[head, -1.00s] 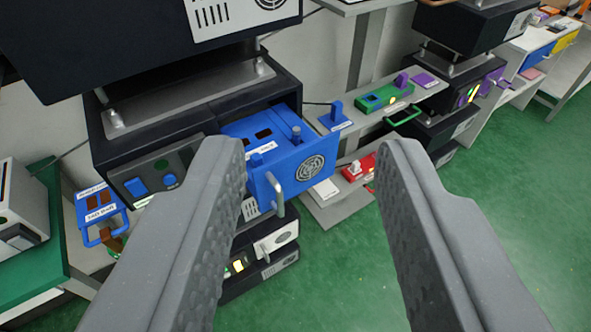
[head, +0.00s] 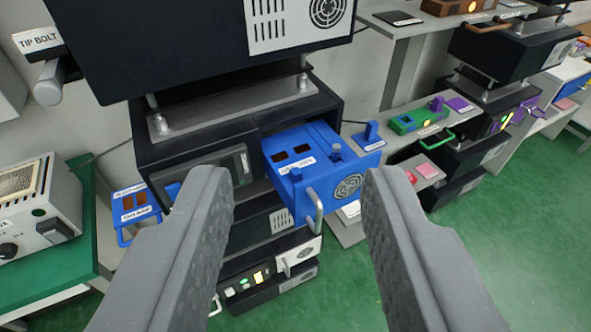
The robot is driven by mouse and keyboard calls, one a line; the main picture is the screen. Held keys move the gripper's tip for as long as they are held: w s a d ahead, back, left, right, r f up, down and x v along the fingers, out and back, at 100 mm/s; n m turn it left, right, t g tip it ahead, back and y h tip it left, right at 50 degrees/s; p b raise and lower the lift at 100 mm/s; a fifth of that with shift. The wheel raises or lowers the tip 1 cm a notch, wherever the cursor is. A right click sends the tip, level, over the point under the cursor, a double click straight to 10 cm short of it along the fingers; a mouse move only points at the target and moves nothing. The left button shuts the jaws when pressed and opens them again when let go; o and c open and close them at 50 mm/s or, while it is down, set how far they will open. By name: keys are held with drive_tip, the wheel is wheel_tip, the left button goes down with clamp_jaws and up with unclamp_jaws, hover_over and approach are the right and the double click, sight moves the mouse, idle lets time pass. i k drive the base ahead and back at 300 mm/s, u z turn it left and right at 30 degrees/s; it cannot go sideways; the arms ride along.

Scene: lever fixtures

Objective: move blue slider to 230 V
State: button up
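A blue drawer-like module (head: 312,168) sticks out of a black rack cabinet (head: 185,140) in the middle of the head view. Its top carries two dark openings, a small blue block (head: 296,174) and a blue post (head: 336,152). Its front has a round grille and a metal handle (head: 315,208). I cannot tell which part is the slider, and the labels on top are too small to read. My gripper (head: 300,190) is open and empty. Its fingers stand nearer the camera, one on each side of the module in the picture, with no visible contact.
Left are a blue labelled unit (head: 135,208) and a beige device (head: 40,205) on a green bench. A "TIP BOLT" label (head: 40,40) is at upper left. Right are a green box (head: 418,118), a pink block (head: 428,170) and more racks. Green floor (head: 500,260) is clear at lower right.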

sight(297, 175)
drive_tip(key=z, duration=1.45)
drive_tip(key=k, duration=0.9)
drive_tip(key=u, duration=1.2)
drive_tip(key=i, duration=1.05)
drive_tip(key=z, duration=0.05)
